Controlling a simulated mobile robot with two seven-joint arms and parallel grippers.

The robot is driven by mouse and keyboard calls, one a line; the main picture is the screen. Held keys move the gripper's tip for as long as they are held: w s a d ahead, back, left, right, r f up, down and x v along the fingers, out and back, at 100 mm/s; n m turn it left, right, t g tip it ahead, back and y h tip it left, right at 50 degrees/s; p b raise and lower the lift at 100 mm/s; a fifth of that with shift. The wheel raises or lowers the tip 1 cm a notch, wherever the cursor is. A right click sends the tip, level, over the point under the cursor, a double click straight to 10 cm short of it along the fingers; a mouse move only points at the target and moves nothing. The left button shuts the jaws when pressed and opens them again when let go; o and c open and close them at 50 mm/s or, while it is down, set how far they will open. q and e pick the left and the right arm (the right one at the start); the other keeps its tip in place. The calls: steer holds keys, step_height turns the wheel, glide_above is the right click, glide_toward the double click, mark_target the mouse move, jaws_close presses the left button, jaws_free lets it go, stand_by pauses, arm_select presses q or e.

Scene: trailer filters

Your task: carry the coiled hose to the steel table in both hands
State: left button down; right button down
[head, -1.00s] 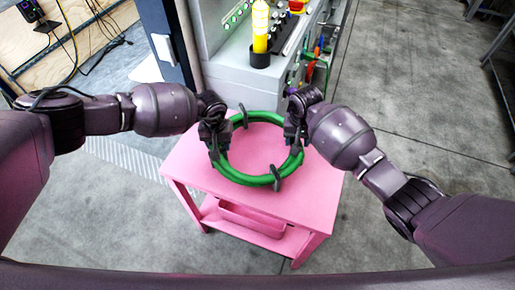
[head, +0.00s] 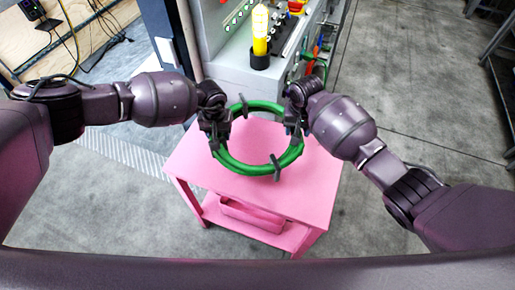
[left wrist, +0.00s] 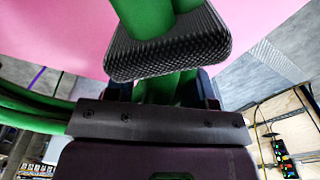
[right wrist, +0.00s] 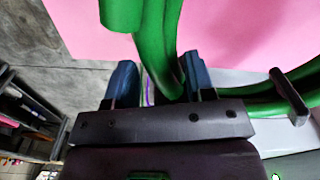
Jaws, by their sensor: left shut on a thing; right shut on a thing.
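The coiled hose (head: 240,168) is a green ring with dark ties, held roughly level over the pink table. My left gripper (head: 214,138) is shut on its left side, and my right gripper (head: 296,125) is shut on its right side. The hose also shows close up in the left wrist view (left wrist: 150,15) and between the blue-sided fingers in the right wrist view (right wrist: 154,40). The gap under the hose is hard to judge. A grey metal table or rack (head: 497,65) is cut off at the right edge; I cannot tell if it is the steel table.
The pink table (head: 305,190) has a lower shelf with a pink tray (head: 252,217) and stands right in front of me. Behind it is a grey machine (head: 232,72) with a yellow lamp (head: 260,32). Bare concrete floor (head: 420,100) lies open to the right.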

arm_select(q)
steer(key=shift+r, duration=0.1)
arm_select(e)
steer(key=shift+r, duration=0.15)
